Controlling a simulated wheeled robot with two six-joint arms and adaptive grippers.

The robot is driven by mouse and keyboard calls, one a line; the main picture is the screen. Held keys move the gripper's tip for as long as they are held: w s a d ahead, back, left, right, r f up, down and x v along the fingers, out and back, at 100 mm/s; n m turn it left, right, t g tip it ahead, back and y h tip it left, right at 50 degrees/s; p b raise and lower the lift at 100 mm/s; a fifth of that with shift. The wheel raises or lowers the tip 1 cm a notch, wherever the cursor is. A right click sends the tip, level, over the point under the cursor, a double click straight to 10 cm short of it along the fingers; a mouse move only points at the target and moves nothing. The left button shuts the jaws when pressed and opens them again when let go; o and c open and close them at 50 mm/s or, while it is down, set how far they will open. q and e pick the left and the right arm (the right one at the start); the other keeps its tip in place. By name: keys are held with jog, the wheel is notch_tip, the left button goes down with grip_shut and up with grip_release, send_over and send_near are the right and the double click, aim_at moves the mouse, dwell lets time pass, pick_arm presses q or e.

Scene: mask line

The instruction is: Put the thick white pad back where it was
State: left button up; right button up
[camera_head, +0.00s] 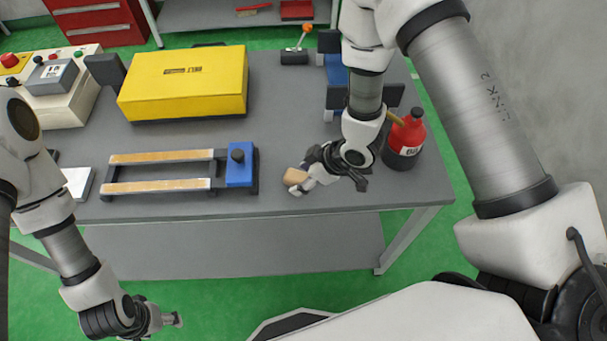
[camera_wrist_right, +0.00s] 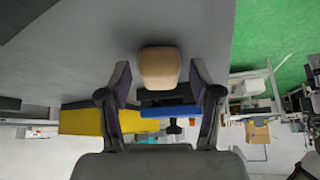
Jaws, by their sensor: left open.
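A thick white pad (camera_head: 78,183) lies on the grey table at the left, left of the rail fixture and partly cut off by my left arm. My left gripper (camera_head: 172,320) is low in front of the table, over the green floor, empty and open. My right gripper (camera_head: 325,172) is low over the table's front right part. In the right wrist view its two fingers (camera_wrist_right: 160,82) stand apart, with a tan block (camera_wrist_right: 160,67) between them and a gap on each side. The tan block (camera_head: 296,176) also shows in the head view.
A rail fixture with two tan strips (camera_head: 160,187) and a blue block (camera_head: 240,166) lies mid-table. A yellow box (camera_head: 185,82) is behind it. A red bottle (camera_head: 404,142) stands right of my right gripper. A control box (camera_head: 60,85) sits at the left.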

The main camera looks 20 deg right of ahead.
jog(key=shift+d+r, duration=0.1)
jog(key=shift+r, duration=0.2)
jog(key=v, duration=1.1)
jog(key=shift+s+r, duration=0.25)
jog(key=shift+r, duration=0.05)
